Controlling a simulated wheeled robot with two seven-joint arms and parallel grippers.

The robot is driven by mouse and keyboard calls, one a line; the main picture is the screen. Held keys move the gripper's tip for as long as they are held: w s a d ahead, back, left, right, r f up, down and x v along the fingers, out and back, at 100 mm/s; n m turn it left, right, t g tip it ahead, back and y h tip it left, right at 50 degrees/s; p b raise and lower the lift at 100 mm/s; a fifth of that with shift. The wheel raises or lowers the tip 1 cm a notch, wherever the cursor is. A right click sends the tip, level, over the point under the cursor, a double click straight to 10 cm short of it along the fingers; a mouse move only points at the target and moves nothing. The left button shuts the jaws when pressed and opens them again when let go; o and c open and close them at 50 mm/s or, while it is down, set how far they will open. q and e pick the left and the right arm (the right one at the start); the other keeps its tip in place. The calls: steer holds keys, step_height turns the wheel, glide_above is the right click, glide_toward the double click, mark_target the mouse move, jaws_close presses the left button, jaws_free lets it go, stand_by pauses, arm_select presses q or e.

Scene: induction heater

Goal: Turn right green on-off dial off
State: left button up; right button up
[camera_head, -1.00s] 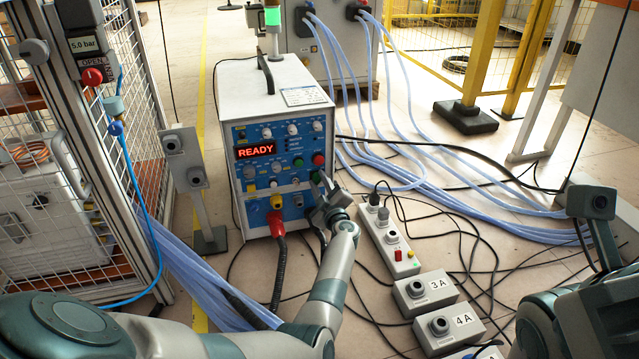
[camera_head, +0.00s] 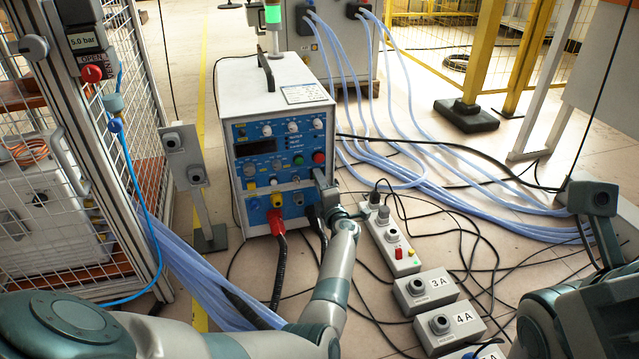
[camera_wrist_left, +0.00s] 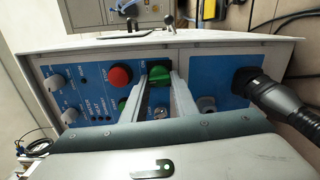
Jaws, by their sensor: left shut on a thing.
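The power cabinet (camera_head: 270,95) is a white box with a blue control panel (camera_head: 278,128). Its display (camera_head: 256,149) is dark. My left gripper (camera_head: 320,180) is at the panel's right edge, below the red button (camera_head: 319,157). In the left wrist view, the green dial (camera_wrist_left: 159,74) sits beside the red stop button (camera_wrist_left: 121,76), under an ON label. The left gripper's two fingers (camera_wrist_left: 161,95) reach up to the dial and are shut on it. The gripper hides the dial in the head view. My right arm shows at the lower right, but its gripper does not.
A red plug (camera_head: 276,218) and dark cables hang from the panel's lower part. A grey switch strip (camera_head: 385,240) and grey boxes marked 3A (camera_head: 425,290) and 4A (camera_head: 450,326) lie to the right. Blue hoses (camera_head: 455,190) cross the floor. A mesh cage (camera_head: 60,150) stands left.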

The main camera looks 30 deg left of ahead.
arm_select(q)
steer(key=shift+d+f+n+b, duration=0.15)
steer(key=shift+n+b, duration=0.5)
steer(key=shift+n, duration=1.3)
steer(key=shift+a+f+n+b, duration=0.15)
steer(key=shift+n+b, duration=0.5)
steer(key=shift+n, duration=1.3)
steer(key=shift+d, duration=0.1)
steer(key=o, duration=1.1)
steer(key=shift+r, duration=0.1)
steer(key=shift+c, duration=0.2)
